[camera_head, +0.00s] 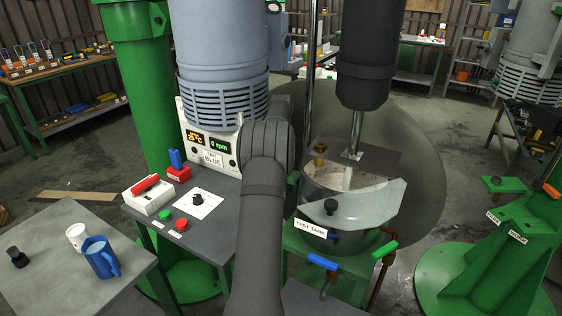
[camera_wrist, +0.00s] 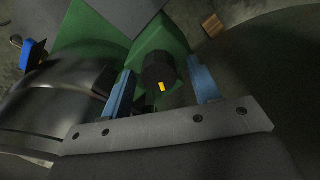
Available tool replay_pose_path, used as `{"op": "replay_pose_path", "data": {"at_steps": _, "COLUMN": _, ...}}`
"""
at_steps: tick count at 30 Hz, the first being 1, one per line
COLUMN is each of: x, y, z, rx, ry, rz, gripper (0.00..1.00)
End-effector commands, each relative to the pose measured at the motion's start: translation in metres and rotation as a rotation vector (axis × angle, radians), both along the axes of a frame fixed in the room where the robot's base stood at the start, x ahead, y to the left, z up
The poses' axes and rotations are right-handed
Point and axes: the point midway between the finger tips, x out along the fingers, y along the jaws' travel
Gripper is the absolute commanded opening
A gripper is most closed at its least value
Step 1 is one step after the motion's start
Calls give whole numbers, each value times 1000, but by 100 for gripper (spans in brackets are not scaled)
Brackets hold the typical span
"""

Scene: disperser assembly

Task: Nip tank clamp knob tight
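In the wrist view, a black knob (camera_wrist: 158,68) with a yellow mark on its near side sits on a green bracket (camera_wrist: 172,34). My gripper (camera_wrist: 161,66) is open, with one blue finger on each side of the knob. Dark gaps show between the knob and both fingers, so I see no contact. In the camera_head view, the test tank (camera_head: 318,190) stands on a green stand, right of my arm. My gripper and the clamp knob are hidden there, apparently behind my own arm.
A pale curved guard (camera_head: 372,208) with a black knob (camera_head: 331,206) covers the tank's front. Blue (camera_head: 322,262) and green (camera_head: 385,250) valve handles stick out below. A blue mug (camera_head: 101,257) and a white cup (camera_head: 77,236) stand on the left table.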

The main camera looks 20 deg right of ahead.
Motion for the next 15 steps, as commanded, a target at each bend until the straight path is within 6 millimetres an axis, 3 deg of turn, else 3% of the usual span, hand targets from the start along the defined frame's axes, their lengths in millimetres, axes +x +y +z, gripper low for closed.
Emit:
{"op": "replay_pose_path", "data": {"at_steps": 8, "x": 0, "y": 0, "z": 2, "rx": 0, "ry": 2, "rz": 1, "gripper": 56}}
{"op": "replay_pose_path", "data": {"at_steps": 15, "x": 0, "y": 0, "z": 41, "rx": 0, "ry": -2, "rz": 1, "gripper": 56}}
